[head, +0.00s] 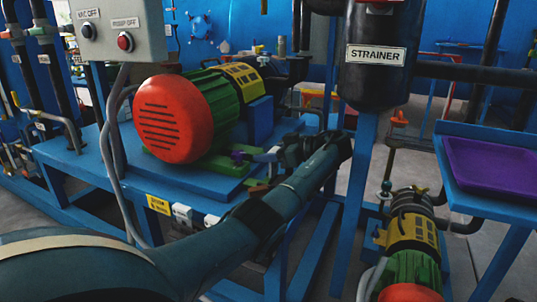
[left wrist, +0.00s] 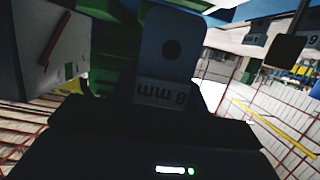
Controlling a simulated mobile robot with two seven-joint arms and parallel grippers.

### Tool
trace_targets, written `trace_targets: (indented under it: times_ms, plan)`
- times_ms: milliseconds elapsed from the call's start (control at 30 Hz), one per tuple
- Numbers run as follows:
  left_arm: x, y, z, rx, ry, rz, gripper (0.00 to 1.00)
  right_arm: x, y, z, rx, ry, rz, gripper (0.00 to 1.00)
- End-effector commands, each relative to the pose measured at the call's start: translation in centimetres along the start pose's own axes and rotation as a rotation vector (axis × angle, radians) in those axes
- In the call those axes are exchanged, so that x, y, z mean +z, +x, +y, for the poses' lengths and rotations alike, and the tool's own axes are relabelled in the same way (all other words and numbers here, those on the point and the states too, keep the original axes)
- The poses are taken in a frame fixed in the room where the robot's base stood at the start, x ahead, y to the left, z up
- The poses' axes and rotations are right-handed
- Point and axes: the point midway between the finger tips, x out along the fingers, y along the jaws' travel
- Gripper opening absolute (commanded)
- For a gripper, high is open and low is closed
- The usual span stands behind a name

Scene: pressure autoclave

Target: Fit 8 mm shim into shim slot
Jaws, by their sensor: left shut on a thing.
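The 8 mm shim (left wrist: 153,63) is a grey-blue plate with a dark round hole and an upside-down "8 mm" label in the left wrist view. My left gripper (head: 258,156) is shut on it; the dark gripper body fills the bottom of the left wrist view. In the head view the gripper is beside the lower right of the red and green motor (head: 178,115), above the blue base plate. A small purple piece (head: 238,157) shows at the gripper's tip. I cannot make out the shim slot or whether the shim touches it. My right gripper is not in view.
A grey switch box (head: 122,32) stands at the upper left. A black strainer (head: 377,60) hangs at upper right on a blue post. A purple tray (head: 490,163) is at the right. A smaller yellow and green pump (head: 410,238) stands low at right.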

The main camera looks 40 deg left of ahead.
Motion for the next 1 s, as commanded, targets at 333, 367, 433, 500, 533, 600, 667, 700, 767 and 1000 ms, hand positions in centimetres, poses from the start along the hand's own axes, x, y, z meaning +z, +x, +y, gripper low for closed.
trace_targets:
  times_ms: [333,367,433,500,533,600,667,700,767,1000]
  plan:
    - [-0.05,-0.03,0.01,0.001,-0.002,0.0,0.17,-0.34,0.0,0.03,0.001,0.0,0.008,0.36]
    - [-0.03,-0.02,0.01,0.001,-0.002,0.0,0.17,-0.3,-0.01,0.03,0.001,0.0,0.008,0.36]
    - [-0.04,-0.03,0.01,0.001,-0.002,0.0,0.17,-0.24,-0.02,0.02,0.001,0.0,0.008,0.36]
    - [-0.09,-0.04,0.01,0.001,-0.001,0.0,0.17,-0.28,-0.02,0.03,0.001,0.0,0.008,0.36]
    - [-0.09,-0.04,0.01,0.001,-0.001,0.0,0.17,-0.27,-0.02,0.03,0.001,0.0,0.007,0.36]
    - [-0.09,-0.04,0.01,0.001,-0.002,0.0,0.17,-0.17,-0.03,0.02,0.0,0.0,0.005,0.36]
    - [-0.06,-0.03,0.01,0.001,-0.002,0.0,0.17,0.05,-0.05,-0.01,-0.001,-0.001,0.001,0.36]
    - [-0.03,-0.02,0.01,0.001,-0.002,0.0,0.17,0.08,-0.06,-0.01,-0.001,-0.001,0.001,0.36]
    - [0.07,0.01,0.01,0.001,-0.001,0.0,0.17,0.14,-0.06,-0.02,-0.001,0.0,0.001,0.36]
    - [0.66,0.2,0.01,0.001,-0.001,0.001,0.17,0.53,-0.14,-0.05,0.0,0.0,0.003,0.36]
